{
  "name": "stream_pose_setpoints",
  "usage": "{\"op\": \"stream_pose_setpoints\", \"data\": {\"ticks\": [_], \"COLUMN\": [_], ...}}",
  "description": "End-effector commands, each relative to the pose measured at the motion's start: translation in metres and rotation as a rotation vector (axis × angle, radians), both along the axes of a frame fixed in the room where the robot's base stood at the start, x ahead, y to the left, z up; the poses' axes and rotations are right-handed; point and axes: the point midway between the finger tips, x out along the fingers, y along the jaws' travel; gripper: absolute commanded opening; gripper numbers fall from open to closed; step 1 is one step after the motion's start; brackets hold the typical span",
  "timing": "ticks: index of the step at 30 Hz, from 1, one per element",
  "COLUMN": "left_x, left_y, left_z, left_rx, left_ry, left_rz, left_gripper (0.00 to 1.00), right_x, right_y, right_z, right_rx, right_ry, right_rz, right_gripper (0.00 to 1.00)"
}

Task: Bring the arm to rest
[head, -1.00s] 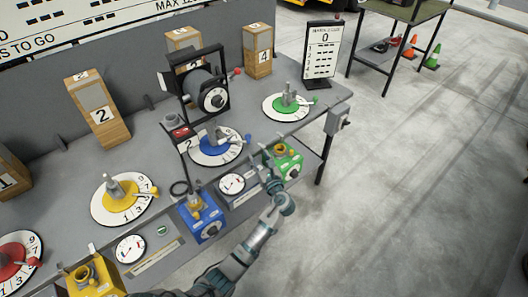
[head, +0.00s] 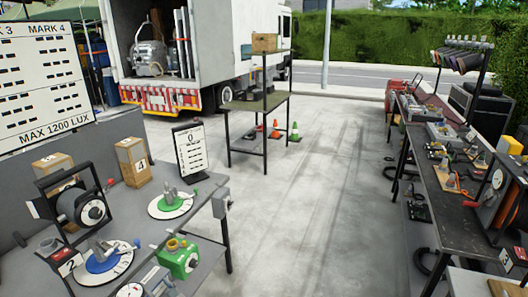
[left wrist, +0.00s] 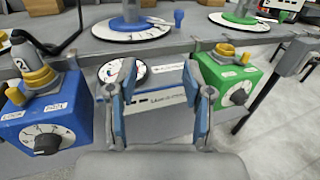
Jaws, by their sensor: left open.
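My left gripper (left wrist: 160,68) is open in the left wrist view, its two blue-and-grey fingers apart with nothing between them. It is in front of the bench, between a blue box (left wrist: 43,130) with a black knob on the left and a green box (left wrist: 229,83) on the right. A round gauge (left wrist: 124,71) and a label plate show behind the fingers. My right gripper is not in view.
The grey bench (head: 208,210) carries dials with green (head: 173,203) and blue (head: 104,258) centres, a black lamp-like device (head: 84,209) and a scoreboard (head: 190,150). Open concrete floor (head: 320,190) lies right of it. A long cluttered table (head: 462,205) stands at the right.

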Motion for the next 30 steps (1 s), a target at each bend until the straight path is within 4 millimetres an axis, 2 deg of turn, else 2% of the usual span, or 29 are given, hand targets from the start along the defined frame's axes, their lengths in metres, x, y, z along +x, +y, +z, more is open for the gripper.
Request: {"op": "stream_pose_setpoints", "data": {"ticks": [5,11,17,20,23,26,27,29,30], "left_x": [-0.006,-0.018,-0.045,-0.067,-0.104,-0.159,-0.185,-0.225,-0.253], "left_y": [0.001,-0.010,-0.022,-0.027,-0.033,-0.045,-0.050,-0.059,-0.065], "left_z": [-0.034,-0.077,-0.142,-0.186,-0.240,-0.300,-0.323,-0.353,-0.371], "left_rx": [-0.112,-0.268,-0.518,-0.689,-0.911,-1.179,-1.284,-1.431,-1.520], "left_ry": [-0.012,-0.033,-0.065,-0.085,-0.115,-0.168,-0.195,-0.243,-0.279], "left_rz": [-0.025,-0.044,-0.037,-0.005,0.070,0.219,0.298,0.436,0.538], "left_gripper": [0.51,0.51,0.51,0.51,0.51,0.51,0.51,0.51,0.51], "right_x": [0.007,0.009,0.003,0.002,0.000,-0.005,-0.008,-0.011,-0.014], "right_y": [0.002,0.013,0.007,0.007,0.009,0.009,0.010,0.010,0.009], "right_z": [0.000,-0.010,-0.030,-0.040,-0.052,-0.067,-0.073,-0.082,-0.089], "right_rx": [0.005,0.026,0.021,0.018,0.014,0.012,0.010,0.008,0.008], "right_ry": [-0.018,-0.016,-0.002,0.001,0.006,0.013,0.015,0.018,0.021], "right_rz": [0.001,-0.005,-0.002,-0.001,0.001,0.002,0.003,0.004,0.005], "right_gripper": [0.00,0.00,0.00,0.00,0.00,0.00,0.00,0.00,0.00]}}
